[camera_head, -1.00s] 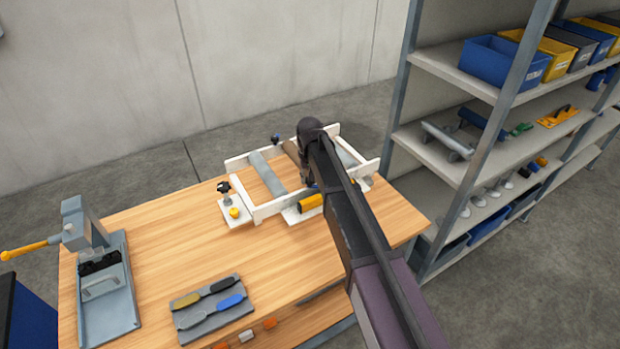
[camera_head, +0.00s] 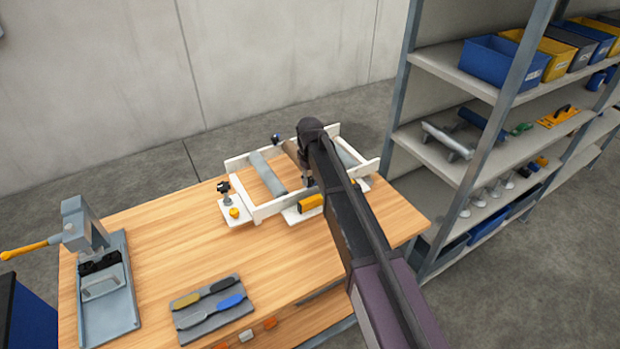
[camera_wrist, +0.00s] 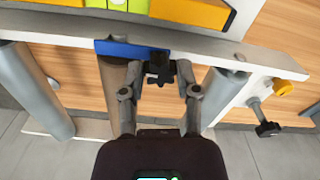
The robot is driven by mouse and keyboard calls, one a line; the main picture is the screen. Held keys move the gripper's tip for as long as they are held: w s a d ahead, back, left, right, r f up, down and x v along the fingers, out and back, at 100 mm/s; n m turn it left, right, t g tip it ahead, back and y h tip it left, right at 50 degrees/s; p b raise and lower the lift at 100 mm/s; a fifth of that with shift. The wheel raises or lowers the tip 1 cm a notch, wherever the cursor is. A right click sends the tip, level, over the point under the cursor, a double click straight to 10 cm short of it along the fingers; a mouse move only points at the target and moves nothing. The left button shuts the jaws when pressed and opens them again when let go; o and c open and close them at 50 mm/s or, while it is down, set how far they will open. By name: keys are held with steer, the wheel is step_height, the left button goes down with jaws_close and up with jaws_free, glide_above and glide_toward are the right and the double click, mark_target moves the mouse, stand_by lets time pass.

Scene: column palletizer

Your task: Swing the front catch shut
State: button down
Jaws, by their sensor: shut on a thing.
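A white frame (camera_head: 268,209) with grey rollers stands on the wooden bench. In the wrist view, a flat blue bar (camera_wrist: 125,48), which looks like the front catch, lies along the white front rail (camera_wrist: 225,52). A small dark knob (camera_wrist: 157,76) shows at the bar's right end. My gripper (camera_wrist: 160,70) has its two fingertips on either side of this knob and is shut on it. In the head view my arm hides most of the catch and the gripper (camera_head: 308,184). How firmly the bar is seated cannot be told.
A yellow block (camera_head: 311,203) sits in front of the frame. A white plate with black and yellow knobs (camera_head: 234,212) is at its left. A grey press (camera_head: 95,260) and a tool tray (camera_head: 212,307) stand on the bench. Shelves (camera_head: 460,180) are at right.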

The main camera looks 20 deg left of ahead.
steer(key=shift+c, duration=1.7)
jaws_free()
steer(key=shift+m, duration=0.4)
